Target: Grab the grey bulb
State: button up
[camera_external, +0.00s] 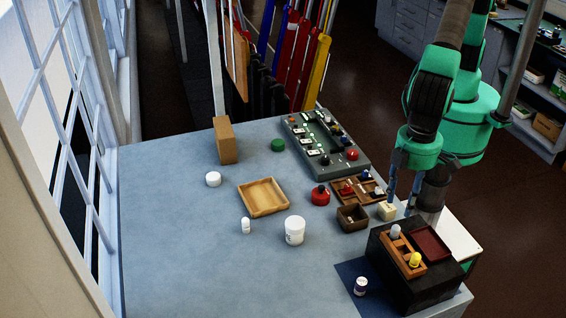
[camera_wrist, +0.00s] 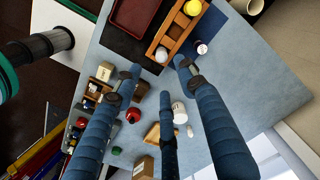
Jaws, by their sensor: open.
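The grey bulb (camera_external: 395,231) stands in the left end of a wooden rack (camera_external: 405,254) on a black box (camera_external: 388,283). A yellow bulb (camera_external: 415,259) stands in the same rack. In the wrist view, the grey bulb (camera_wrist: 162,54) shows just beyond my fingertips, between the left and right blue fingers, apart from them. My gripper (camera_wrist: 158,76) is open and empty, with its fingers spread. In the external view, my gripper (camera_external: 402,200) hangs behind the rack, near the cream block (camera_external: 387,211). Its exact height is hard to tell.
A dark red tray (camera_external: 430,244) lies beside the rack on the box. A small labelled bottle (camera_external: 361,286) stands on the navy mat in front. A brown open box (camera_external: 352,217), a red round item (camera_external: 321,195) and a white jar (camera_external: 294,230) stand nearby. The table's left front is clear.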

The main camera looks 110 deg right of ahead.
send_over(397, 226)
jog(key=shift+s+d+f, duration=0.1)
jog(key=shift+s+f, duration=0.05)
jog(key=shift+f, duration=2.15)
jog(key=shift+f, duration=0.1)
jog(key=shift+f+p, duration=0.8)
jog(key=shift+f, duration=1.65)
grip_shut()
